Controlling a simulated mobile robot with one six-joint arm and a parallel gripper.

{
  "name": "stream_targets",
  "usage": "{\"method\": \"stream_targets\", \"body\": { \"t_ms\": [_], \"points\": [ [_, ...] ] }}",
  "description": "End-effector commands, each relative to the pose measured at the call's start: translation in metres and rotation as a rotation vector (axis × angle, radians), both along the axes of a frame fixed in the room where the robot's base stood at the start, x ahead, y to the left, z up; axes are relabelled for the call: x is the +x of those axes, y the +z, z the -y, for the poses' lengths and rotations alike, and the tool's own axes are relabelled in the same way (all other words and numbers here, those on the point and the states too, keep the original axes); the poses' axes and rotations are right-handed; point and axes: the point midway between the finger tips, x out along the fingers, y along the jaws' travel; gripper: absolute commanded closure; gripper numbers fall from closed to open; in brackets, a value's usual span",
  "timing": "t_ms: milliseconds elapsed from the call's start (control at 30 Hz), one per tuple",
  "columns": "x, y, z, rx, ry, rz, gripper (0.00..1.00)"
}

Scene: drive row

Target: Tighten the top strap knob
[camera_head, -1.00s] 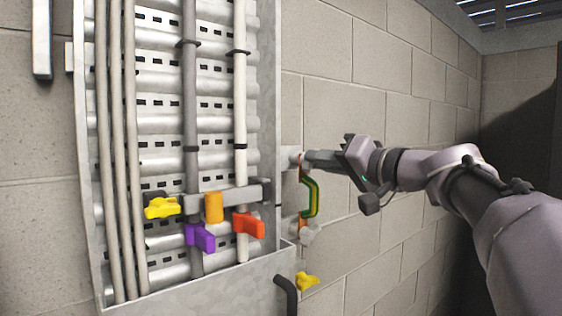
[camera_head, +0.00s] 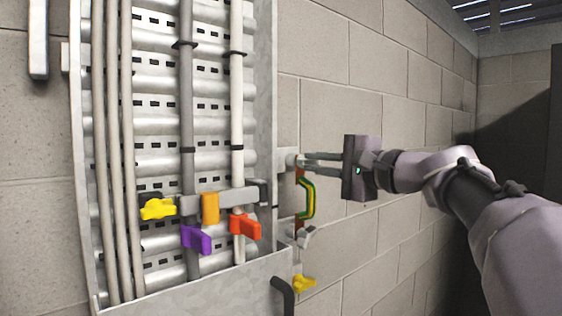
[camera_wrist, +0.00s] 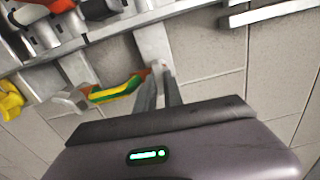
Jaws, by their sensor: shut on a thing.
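The green-and-yellow strap (camera_head: 308,198) bows out from a metal bracket beside the tray, with orange-brown ends. It also shows in the wrist view (camera_wrist: 115,90). The top strap knob (camera_head: 292,161) is a small pale grey piece at the strap's upper end. My gripper (camera_head: 304,161) comes from the right with its two fingers closed around this knob, which they mostly hide. In the wrist view the fingers (camera_wrist: 158,80) meet the bracket at the strap's end. The lower strap knob (camera_head: 305,236) is grey and sits free at the strap's lower end.
On the cable tray left of my gripper are a yellow knob (camera_head: 158,208), an orange block (camera_head: 210,208), a purple knob (camera_head: 197,240) and a red knob (camera_head: 245,225). Another yellow knob (camera_head: 304,283) is below the strap. The block wall (camera_head: 340,110) right of the tray is bare.

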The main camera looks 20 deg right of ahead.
Motion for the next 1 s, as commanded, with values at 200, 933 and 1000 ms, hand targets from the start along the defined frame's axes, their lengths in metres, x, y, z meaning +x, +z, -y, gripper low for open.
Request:
{"method": "stream_targets", "body": {
  "t_ms": [200, 933, 1000],
  "points": [
    [-0.0001, 0.0009, 0.0000, 0.188, 0.000, -0.077, 1.00],
    [-0.0003, -0.0008, -0.0007, 0.695, 0.000, -0.286, 1.00],
    [-0.0003, -0.0012, -0.0007, 0.719, -0.001, -0.296, 1.00]
  ]
}}
